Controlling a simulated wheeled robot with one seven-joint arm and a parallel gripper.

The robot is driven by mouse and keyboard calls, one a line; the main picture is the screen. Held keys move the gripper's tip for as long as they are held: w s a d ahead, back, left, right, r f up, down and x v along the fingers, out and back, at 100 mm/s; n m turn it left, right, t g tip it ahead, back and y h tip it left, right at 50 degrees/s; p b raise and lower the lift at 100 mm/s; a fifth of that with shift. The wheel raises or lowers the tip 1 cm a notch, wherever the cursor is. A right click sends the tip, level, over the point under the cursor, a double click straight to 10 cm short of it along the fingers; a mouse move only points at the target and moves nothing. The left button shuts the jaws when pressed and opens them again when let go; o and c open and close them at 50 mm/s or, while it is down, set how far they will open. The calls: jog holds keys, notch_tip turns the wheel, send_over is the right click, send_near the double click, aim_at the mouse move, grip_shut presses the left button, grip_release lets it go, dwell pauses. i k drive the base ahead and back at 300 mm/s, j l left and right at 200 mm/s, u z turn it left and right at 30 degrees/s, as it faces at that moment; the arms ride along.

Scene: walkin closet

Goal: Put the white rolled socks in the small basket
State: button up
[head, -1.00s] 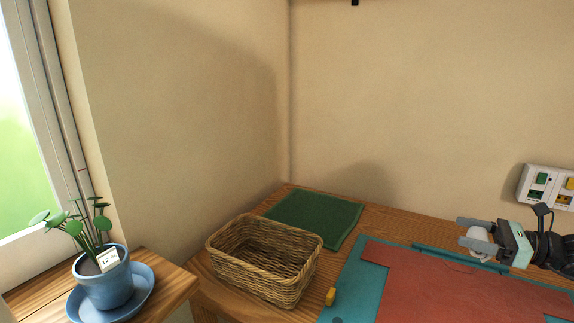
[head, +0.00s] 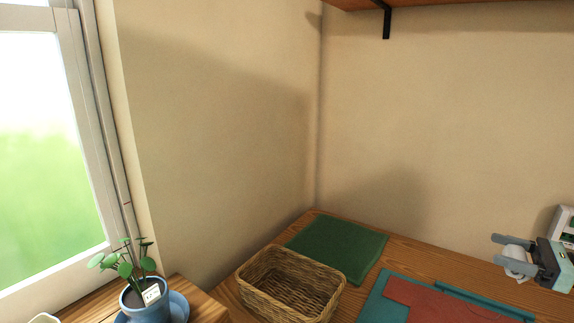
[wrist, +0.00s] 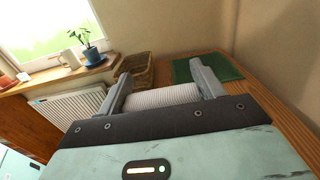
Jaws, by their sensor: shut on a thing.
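The white rolled socks (wrist: 162,97) are clamped between the two fingers of my gripper (wrist: 165,88) in the wrist view. In the head view my gripper (head: 515,256) is at the right edge, above the table, with the white socks (head: 517,268) partly hidden by its fingers. The small wicker basket (head: 262,305) stands on the table at the lower middle of the head view and looks empty. It also shows beyond my fingers in the wrist view (wrist: 143,74). My gripper is well to the right of the basket, apart from it.
A green cloth (head: 338,250) lies behind the basket. A red sheet (head: 440,303) on a teal mat (head: 381,306) lies right of it. A potted plant (head: 146,298) stands on the sill at left. A shelf (head: 450,3) hangs above; a white wall unit (head: 566,226) is beside my gripper.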

aim_at(289, 304)
jog(key=k+j, duration=0.8)
jog(key=j, duration=0.1)
